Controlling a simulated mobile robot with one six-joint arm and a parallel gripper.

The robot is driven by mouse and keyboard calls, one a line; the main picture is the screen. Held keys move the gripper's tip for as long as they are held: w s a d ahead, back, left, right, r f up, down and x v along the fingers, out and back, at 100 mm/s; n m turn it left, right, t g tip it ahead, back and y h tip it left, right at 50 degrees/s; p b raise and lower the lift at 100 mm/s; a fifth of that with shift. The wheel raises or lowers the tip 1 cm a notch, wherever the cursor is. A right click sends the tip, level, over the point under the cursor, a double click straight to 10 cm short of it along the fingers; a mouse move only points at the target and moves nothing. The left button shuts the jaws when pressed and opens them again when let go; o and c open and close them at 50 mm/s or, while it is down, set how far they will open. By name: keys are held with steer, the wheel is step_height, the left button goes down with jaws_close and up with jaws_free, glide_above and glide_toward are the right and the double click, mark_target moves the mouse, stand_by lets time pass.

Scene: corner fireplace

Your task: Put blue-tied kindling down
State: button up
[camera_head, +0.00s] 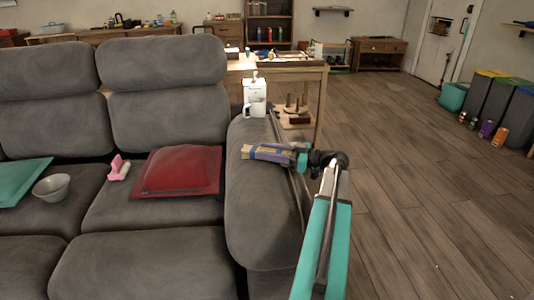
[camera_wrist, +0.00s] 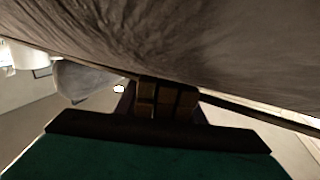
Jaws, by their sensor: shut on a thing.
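The blue-tied kindling (camera_head: 268,153) is a bundle of tan sticks with a blue band. My gripper (camera_head: 298,157) is shut on its right end. The bundle lies level over the top of the grey sofa's right armrest (camera_head: 262,215); I cannot tell whether it touches the armrest. In the wrist view the stick ends of the kindling (camera_wrist: 166,98) show between the dark fingers of my gripper (camera_wrist: 165,115), with grey sofa fabric (camera_wrist: 200,40) close by filling the upper part.
A white carton (camera_head: 255,92) and a mug (camera_head: 255,108) stand at the armrest's far end. A red cushion (camera_head: 180,170), a pink item (camera_head: 119,168) and a bowl (camera_head: 52,187) lie on the seats. A wooden table (camera_head: 310,85) stands behind.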

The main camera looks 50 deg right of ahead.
mark_target(291, 154)
steer(key=shift+f, duration=0.1)
steer(key=o, duration=1.1)
steer(key=shift+o, duration=0.2)
steer(key=shift+s+d, duration=0.15)
steer(key=shift+s, duration=0.1)
steer(key=p+v, duration=0.3)
steer(key=v, duration=0.7)
steer(key=shift+s+d, duration=0.1)
steer(key=shift+s, duration=0.05)
steer(key=shift+s+d, duration=0.2)
steer(key=shift+s, duration=0.3)
steer(key=shift+o, duration=0.2)
